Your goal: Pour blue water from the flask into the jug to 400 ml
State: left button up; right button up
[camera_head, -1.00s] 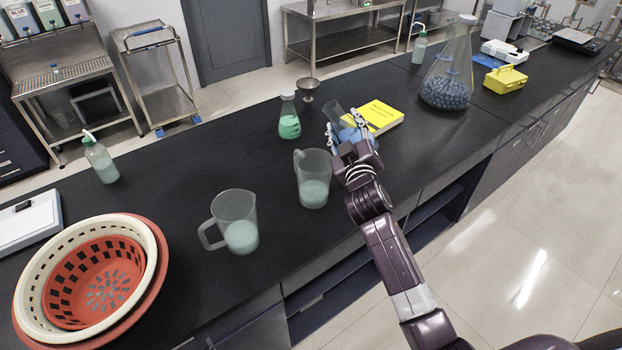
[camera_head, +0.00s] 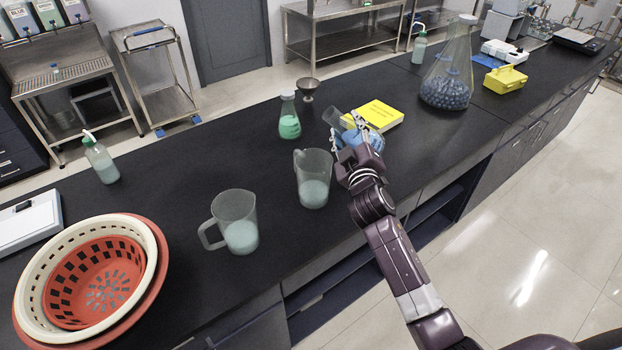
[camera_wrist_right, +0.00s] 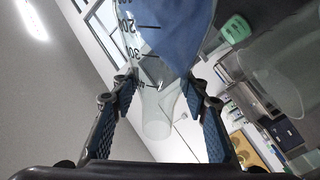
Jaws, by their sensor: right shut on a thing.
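My right gripper (camera_head: 353,143) is shut on a clear flask (camera_head: 336,122) with blue water in it, held above the bench. The flask is tilted, its mouth toward the upper left. In the right wrist view the flask (camera_wrist_right: 140,38) shows printed marks, blue water (camera_wrist_right: 182,30) and its neck (camera_wrist_right: 157,122) between the fingers (camera_wrist_right: 162,105). A clear jug (camera_head: 313,165) stands left of the gripper, apart from the flask. A second jug (camera_head: 235,208) with a handle stands further left. Both hold pale blue-green contents in their lower part. My left gripper is out of view.
A green-filled flask (camera_head: 289,118) and a metal cup (camera_head: 308,87) stand behind. A yellow book (camera_head: 378,114) lies by the held flask. A large flask of blue balls (camera_head: 446,85) stands right. Stacked baskets (camera_head: 152,245) sit front left. The bench between is clear.

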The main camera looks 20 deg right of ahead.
aim_at(351, 145)
jog(key=shift+r, duration=0.15)
jog(key=shift+d+f+n, duration=0.1)
jog(key=shift+f+n, duration=0.3)
jog(key=shift+n, duration=0.1)
jog(key=shift+d+f+n+b, duration=0.15)
jog(key=shift+f+n+b, duration=0.2)
jog(key=shift+f+n, duration=0.15)
dwell(0.4)
jog(key=shift+d+f+n, duration=0.1)
jog(key=shift+f+n, duration=0.35)
jog(key=shift+n, duration=0.15)
jog(key=shift+f+n+b, duration=0.3)
jog(key=shift+b, duration=0.1)
jog(key=shift+f, duration=0.1)
grip_shut()
